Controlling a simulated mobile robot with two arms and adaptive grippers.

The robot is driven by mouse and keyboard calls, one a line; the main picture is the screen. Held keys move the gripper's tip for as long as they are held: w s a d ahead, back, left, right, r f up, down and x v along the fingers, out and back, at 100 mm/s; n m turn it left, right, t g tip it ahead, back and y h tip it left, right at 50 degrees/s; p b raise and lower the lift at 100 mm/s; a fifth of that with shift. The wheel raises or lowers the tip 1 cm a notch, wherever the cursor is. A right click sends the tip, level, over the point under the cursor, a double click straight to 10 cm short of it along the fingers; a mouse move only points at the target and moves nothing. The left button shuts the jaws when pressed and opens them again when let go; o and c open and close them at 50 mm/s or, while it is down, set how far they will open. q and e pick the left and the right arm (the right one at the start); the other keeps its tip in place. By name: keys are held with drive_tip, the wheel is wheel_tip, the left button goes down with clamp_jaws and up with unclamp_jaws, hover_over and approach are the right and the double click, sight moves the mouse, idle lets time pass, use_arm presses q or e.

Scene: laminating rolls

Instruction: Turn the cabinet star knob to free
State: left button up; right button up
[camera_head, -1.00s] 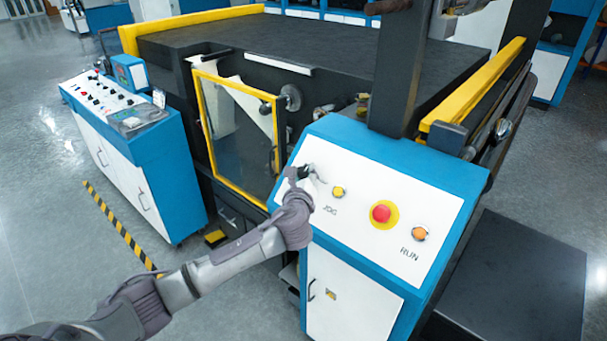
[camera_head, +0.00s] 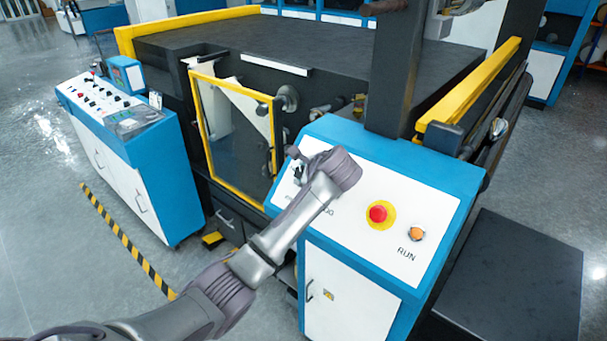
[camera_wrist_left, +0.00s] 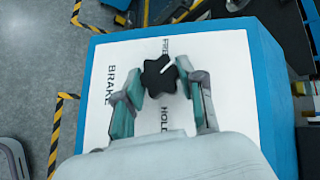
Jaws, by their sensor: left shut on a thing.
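The black star knob (camera_wrist_left: 158,76) sits on the white panel of the blue cabinet (camera_head: 340,131). In the left wrist view its white mark points up and slightly right, toward the partly covered FREE label (camera_wrist_left: 167,48). The HOLD label (camera_wrist_left: 165,118) is below the knob and the BRAKE label (camera_wrist_left: 111,85) is to its left. My left gripper (camera_wrist_left: 160,82) is shut on the star knob, one finger on each side. In the head view my left gripper (camera_head: 299,168) is at the panel's left end, and my wrist hides most of the knob area. My right gripper is not in view.
The red stop button (camera_head: 378,213) and the orange RUN button (camera_head: 416,234) are on the same panel, right of my wrist. A yellow-framed guard door (camera_head: 236,83) stands just behind left. Another control console (camera_head: 120,110) is farther left, with open floor before it.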

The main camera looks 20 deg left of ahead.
use_arm(q)
drive_tip(key=n+g, duration=0.1)
drive_tip(key=n, duration=0.1)
drive_tip(key=n+g+h, duration=0.1)
drive_tip(key=g, duration=0.1)
drive_tip(key=shift+w+r+n, duration=0.15)
drive_tip(key=shift+w+n, duration=0.05)
drive_tip(key=shift+n, duration=0.2)
drive_tip(key=n+g+h, duration=0.2)
drive_tip(key=n, duration=0.1)
drive_tip(key=shift+a+g+h, duration=0.2)
drive_tip(key=shift+g+h, duration=0.1)
drive_tip(key=shift+g, duration=0.1)
drive_tip(key=shift+n, duration=0.3)
drive_tip(key=o, duration=1.1)
drive_tip(key=shift+o, duration=0.2)
drive_tip(key=shift+a, duration=0.1)
drive_tip(key=shift+d+r, duration=0.25)
drive_tip(key=shift+r, duration=0.25)
drive_tip(key=v, duration=1)
drive_tip(key=shift+r, duration=0.45)
